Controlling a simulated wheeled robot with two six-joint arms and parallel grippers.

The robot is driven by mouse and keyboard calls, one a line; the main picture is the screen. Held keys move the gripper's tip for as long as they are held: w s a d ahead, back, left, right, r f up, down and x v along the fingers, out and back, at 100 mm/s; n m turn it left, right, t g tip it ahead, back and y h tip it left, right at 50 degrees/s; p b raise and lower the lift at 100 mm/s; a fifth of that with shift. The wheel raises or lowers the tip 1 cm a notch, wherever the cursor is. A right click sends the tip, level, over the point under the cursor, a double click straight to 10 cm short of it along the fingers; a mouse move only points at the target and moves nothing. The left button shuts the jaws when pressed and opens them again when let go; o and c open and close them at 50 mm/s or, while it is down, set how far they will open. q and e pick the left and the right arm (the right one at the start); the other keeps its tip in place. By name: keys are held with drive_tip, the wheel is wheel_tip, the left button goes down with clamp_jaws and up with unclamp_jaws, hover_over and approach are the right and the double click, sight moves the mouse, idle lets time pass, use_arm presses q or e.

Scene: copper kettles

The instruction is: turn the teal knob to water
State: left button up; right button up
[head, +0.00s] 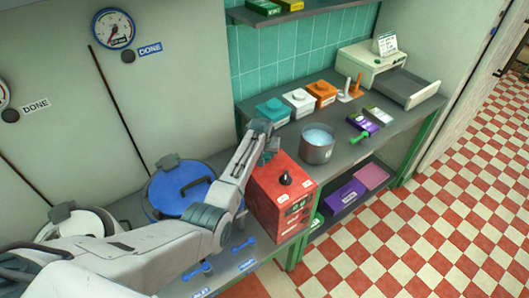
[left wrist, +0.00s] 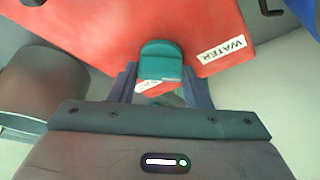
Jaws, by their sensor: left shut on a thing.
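The teal knob (left wrist: 160,58) sits on a face of the red box (left wrist: 95,30) in the left wrist view. My left gripper (left wrist: 160,92) is shut on it, one finger at each side. A white WATER label (left wrist: 224,48) is on the red face, right of the knob. A second white label (left wrist: 153,86) lies just below the knob, partly hidden and unreadable. The knob does not point at the WATER label. In the head view, my left gripper (head: 268,147) is at the back edge of the red box (head: 283,190), and the knob cannot be made out there.
The red box has a black knob (head: 285,179) on top. A metal pot (head: 317,145) with pale contents stands to its right, and a blue-lidded vat (head: 180,188) to its left.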

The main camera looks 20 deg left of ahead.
use_arm(q)
drive_tip(key=shift+w+r, duration=0.1)
drive_tip(key=shift+r, duration=0.1)
drive_tip(key=o, duration=1)
drive_tip(key=shift+f, duration=0.1)
drive_tip(key=shift+b+v, duration=1.6)
drive_tip(key=shift+v, duration=3.85)
drive_tip(key=shift+f, duration=0.1)
